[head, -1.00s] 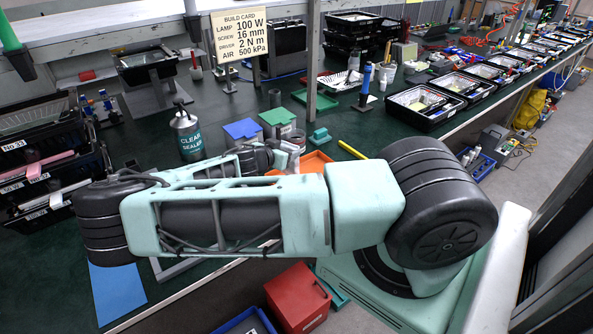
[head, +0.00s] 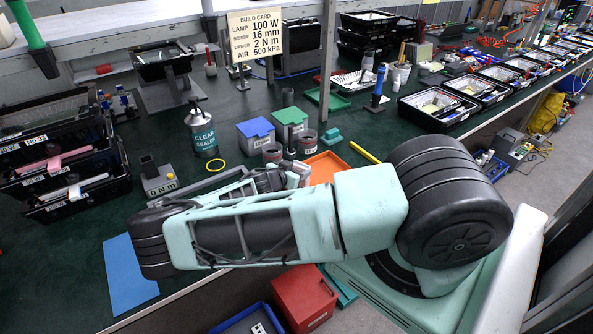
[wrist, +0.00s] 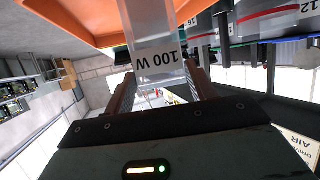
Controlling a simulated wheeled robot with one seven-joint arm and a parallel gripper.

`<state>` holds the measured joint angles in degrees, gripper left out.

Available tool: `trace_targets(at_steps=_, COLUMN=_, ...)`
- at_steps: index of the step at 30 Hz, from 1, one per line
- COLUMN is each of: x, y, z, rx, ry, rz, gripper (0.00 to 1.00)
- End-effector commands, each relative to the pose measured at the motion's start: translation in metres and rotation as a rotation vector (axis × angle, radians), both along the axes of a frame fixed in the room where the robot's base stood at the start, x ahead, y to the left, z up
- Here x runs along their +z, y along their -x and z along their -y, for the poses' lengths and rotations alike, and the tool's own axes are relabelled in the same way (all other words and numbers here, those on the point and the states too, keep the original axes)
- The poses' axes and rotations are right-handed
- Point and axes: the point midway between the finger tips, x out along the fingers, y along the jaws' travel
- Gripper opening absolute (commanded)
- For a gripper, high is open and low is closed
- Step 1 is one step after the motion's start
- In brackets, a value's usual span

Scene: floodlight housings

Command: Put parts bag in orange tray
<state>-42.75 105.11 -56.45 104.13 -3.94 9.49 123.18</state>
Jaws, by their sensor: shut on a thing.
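My gripper (wrist: 160,78) is shut on a clear parts bag (wrist: 155,25) marked "100 W" in the wrist view. The bag sticks out beyond the fingertips, near the orange tray (wrist: 72,32). I cannot tell whether the bag touches the tray. In the head view, the orange tray (head: 326,166) lies on the green bench, partly hidden behind my arm. My gripper (head: 297,172) is beside the tray's left side there, and its fingers and the bag are not clear.
Grey cans (head: 306,141) with red bands, a blue-lidded box (head: 256,134) and a green-lidded box (head: 290,122) stand close behind the gripper. A yellow bar (head: 365,152) lies right of the tray.

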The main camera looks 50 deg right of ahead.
Motion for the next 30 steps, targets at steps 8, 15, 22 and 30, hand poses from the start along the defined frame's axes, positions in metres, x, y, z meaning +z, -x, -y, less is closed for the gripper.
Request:
trace_targets(at_steps=8, x=-0.001, y=0.0, z=0.0, rx=0.001, ry=0.0, rz=0.0, gripper=0.77)
trace_targets(at_steps=15, x=0.004, y=0.0, z=0.0, rx=0.0, ry=0.0, rz=0.0, gripper=0.77)
trace_targets(at_steps=22, x=0.012, y=0.004, z=-0.038, rx=0.005, ry=-0.002, rz=0.003, gripper=0.77)
trace_targets(at_steps=30, x=0.034, y=0.013, z=-0.088, rx=0.003, ry=-0.001, rz=0.002, gripper=0.77)
